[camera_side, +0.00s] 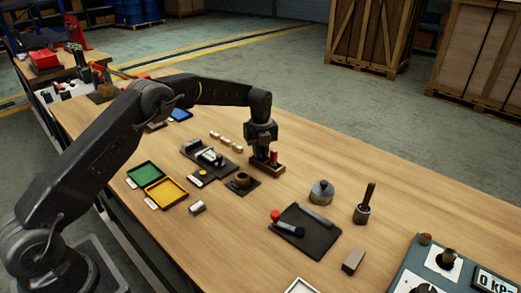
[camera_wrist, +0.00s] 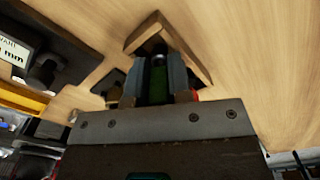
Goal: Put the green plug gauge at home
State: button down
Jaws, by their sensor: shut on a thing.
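The green plug gauge (camera_wrist: 158,76) is between the jaws of my gripper (camera_wrist: 157,82) in the wrist view, and the jaws are shut on it. Its lower end is over or in a small wooden block (camera_wrist: 192,48); I cannot tell whether it is seated. In the side view my gripper (camera_side: 262,153) points down at the same wooden block (camera_side: 267,168), and the green gauge is hidden there. A red-handled piece (camera_side: 274,156) stands upright at the block's right part, close beside the jaws.
A grey weight (camera_side: 321,192) and a dark mat with tools (camera_side: 305,240) are to the right. Table between is clear.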

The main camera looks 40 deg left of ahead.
jog(key=shift+f, duration=0.3)
dwell(0.5)
jog(key=c, duration=1)
grip_release()
jog(key=shift+o, duration=0.2)
jog(key=shift+r, duration=3.5)
